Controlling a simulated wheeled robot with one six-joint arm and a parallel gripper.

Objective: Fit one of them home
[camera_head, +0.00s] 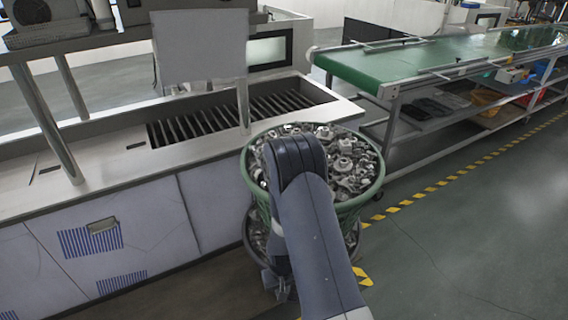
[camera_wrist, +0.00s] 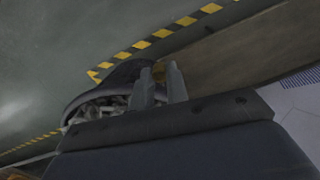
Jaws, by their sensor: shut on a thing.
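My gripper (camera_wrist: 159,76) shows in the wrist view, its two grey fingers close together. A dark-rimmed basket (camera_wrist: 88,98) of grey metal parts lies just left of and behind the fingers. In the head view, a green basket (camera_head: 375,190) is heaped with metal parts (camera_head: 345,150). A darker basket (camera_head: 253,240) with parts shows below it. My arm covers the middle of both, and the fingertips are not clear there.
A grey tank bench (camera_head: 110,190) with a slatted basin (camera_head: 240,112) stands at left. A green conveyor (camera_head: 420,58) with shelves of bins below stands at back right. Yellow-black floor tape (camera_head: 440,183) runs beside the baskets. The floor at right is clear.

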